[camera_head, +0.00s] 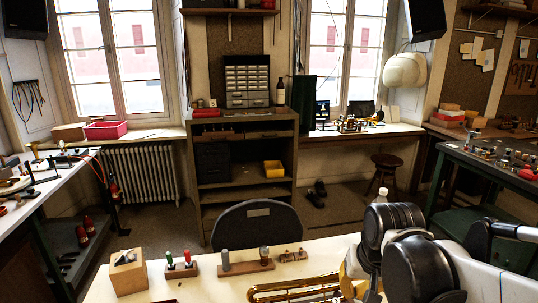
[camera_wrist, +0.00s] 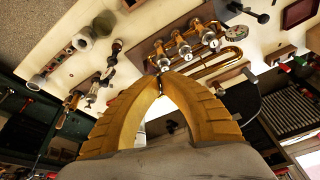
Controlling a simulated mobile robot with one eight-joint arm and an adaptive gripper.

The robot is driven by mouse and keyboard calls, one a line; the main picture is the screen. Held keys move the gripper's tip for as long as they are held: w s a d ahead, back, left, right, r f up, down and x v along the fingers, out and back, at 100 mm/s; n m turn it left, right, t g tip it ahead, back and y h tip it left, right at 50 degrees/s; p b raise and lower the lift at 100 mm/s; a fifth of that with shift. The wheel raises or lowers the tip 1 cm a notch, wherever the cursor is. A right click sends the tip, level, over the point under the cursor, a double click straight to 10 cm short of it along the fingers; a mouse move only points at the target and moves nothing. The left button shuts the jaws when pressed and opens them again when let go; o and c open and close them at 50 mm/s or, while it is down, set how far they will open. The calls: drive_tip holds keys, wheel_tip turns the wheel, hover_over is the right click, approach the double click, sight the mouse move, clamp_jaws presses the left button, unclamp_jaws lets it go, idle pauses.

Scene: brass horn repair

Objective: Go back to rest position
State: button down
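My gripper (camera_wrist: 161,92) shows in the wrist view as two ridged yellow fingers. Their tips meet, with an open gap lower down between them, and I see nothing held. A brass horn with valves (camera_wrist: 187,45) lies on the pale bench beyond the fingertips. In the head view, part of the brass horn (camera_head: 300,290) shows at the bottom edge of the bench (camera_head: 215,288). My dark arm joints fill the lower right of that view and hide much of the gripper and horn.
A wooden block (camera_head: 128,272), a rack with red and green handled tools (camera_head: 180,267) and another tool stand (camera_head: 246,267) stand on the bench. A dark chair (camera_head: 257,228) is behind it. Side tables stand left and right.

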drive_tip(key=s+n+t+b, duration=0.1)
drive_tip(key=s+t, duration=0.2)
drive_tip(key=s, duration=0.7)
drive_tip(key=shift+r+n, duration=0.2)
drive_tip(key=shift+n, duration=0.2)
